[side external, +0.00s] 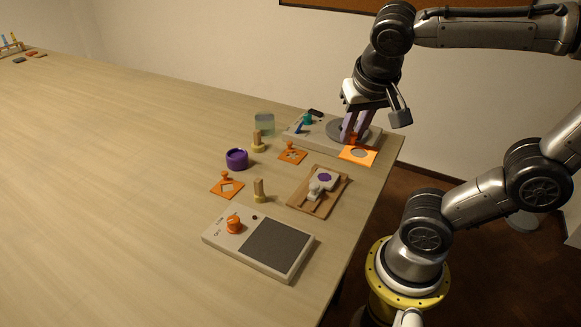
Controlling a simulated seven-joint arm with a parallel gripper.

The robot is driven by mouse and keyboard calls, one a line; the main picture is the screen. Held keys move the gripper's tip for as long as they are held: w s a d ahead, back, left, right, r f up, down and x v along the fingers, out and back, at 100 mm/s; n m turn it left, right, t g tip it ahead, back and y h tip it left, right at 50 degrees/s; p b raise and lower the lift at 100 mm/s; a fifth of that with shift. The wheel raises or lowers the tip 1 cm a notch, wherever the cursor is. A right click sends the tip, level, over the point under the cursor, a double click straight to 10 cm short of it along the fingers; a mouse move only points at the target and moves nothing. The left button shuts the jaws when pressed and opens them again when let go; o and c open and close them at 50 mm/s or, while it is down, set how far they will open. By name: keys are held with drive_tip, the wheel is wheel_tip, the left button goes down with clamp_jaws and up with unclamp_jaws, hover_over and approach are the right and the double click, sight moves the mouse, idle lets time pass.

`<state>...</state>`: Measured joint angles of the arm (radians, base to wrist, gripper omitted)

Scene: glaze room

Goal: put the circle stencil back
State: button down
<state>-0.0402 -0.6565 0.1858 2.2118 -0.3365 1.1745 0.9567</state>
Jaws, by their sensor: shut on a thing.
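My gripper (352,138) is at the back right of the work area and is shut on the circle stencil (371,158), an orange plate with a round hole. The gripper grips its raised knob, and the plate is near the front edge of the back device; I cannot tell whether it touches anything below. A white tile with a purple round mark (325,177) sits on a wooden board (304,201) in front of it. Two other orange stencils lie on the table: one with a diamond hole (227,188) and one with a cross-like hole (291,155).
A pale device with a grey disc (333,129) stands under the arm. A grey-topped device with an orange knob (235,225) is at the front. A purple bowl (237,160), two wooden-handled tools (259,191) and a glass jar (264,124) stand nearby. The left table is largely clear.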

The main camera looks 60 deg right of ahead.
drive_tip(key=w+f, duration=0.1)
drive_tip(key=w, duration=0.5)
hover_over(269, 166)
drive_tip(key=s+a, duration=0.1)
drive_tip(key=s, duration=0.1)
wheel_tip(269, 166, down, 11)
drive_tip(key=shift+w+a+f, duration=0.1)
drive_tip(key=shift+w, duration=0.05)
drive_tip(key=shift+w+f, duration=0.3)
drive_tip(key=shift+f, duration=0.1)
drive_tip(key=shift+w+f, duration=0.15)
drive_tip(key=shift+f, duration=1.45)
drive_tip(key=shift+f, duration=0.15)
drive_tip(key=c, duration=0.8)
unclamp_jaws()
